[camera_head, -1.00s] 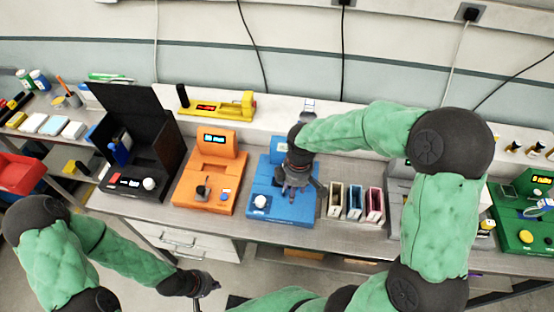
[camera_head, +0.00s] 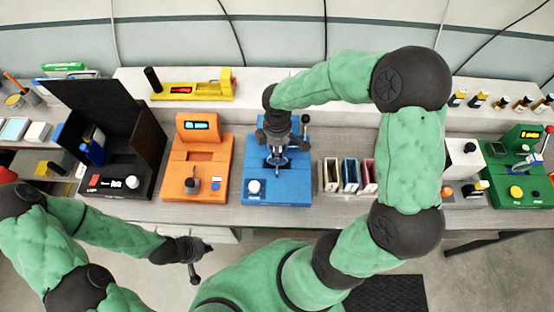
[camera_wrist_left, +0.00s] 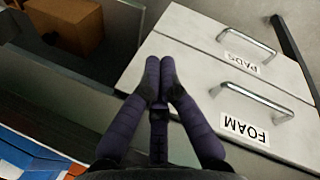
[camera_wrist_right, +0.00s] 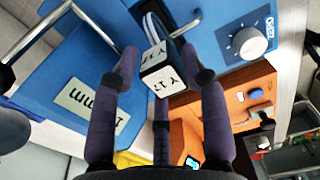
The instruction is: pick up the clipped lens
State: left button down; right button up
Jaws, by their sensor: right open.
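The blue station (camera_head: 290,187) stands on the bench, with a knob on its front. My right gripper (camera_wrist_right: 160,56) is over it, open, fingers pointing down. In the right wrist view a small dark block with white faces marked Y 17 (camera_wrist_right: 163,82) shows between the spread fingers, beside a curved metal part (camera_wrist_right: 152,28). I see no clear gap or contact between fingers and block. I cannot make out the lens for certain; the gripper hides much of that spot in the head view. My left gripper (camera_wrist_left: 160,72) is shut and empty, low in front of the bench.
The orange station (camera_head: 184,170) is left of the blue one, the black station (camera_head: 118,188) further left. Several coloured slotted holders (camera_head: 349,176) stand close on the right. A yellow device (camera_head: 205,88) is behind; the green station (camera_head: 520,178) is far right. Drawers (camera_wrist_left: 240,75) face my left gripper.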

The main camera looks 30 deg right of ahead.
notch_tip(320, 180, down, 5)
jog(key=shift+f+b, duration=0.1)
jog(key=shift+b, duration=0.4)
grip_shut()
